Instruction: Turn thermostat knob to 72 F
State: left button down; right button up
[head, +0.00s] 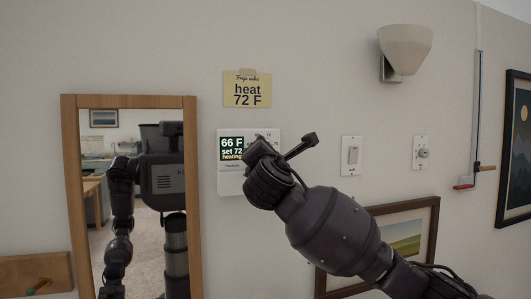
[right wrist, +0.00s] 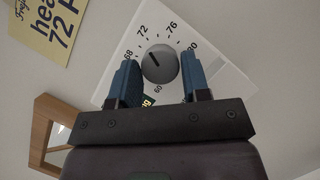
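The white thermostat (head: 232,184) is on the wall; its display (head: 231,148) reads 66 F, set 72, heating. Its round grey knob (right wrist: 166,68) shows in the right wrist view, with numbers around it. The knob's dark mark points up and left, between 68 and 72 as seen from this angle. In the head view my right wrist hides the knob and fingertips. My left gripper is not in view.
A yellow note (head: 246,89) above reads heat 72 F. A wood-framed mirror (head: 188,200) at left reflects me. A switch (head: 352,155), a small dial plate (head: 422,152), a wall lamp (head: 405,48) and a framed picture (head: 405,238) are to the right.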

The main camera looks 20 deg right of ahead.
jog(key=o, duration=0.3)
jog(key=shift+o, duration=0.2)
jog(key=b+v, duration=0.2)
jog(key=v, duration=0.8)
jog(key=shift+s+a, duration=0.15)
jog(key=shift+s, duration=0.2)
jog(key=shift+f, duration=0.2)
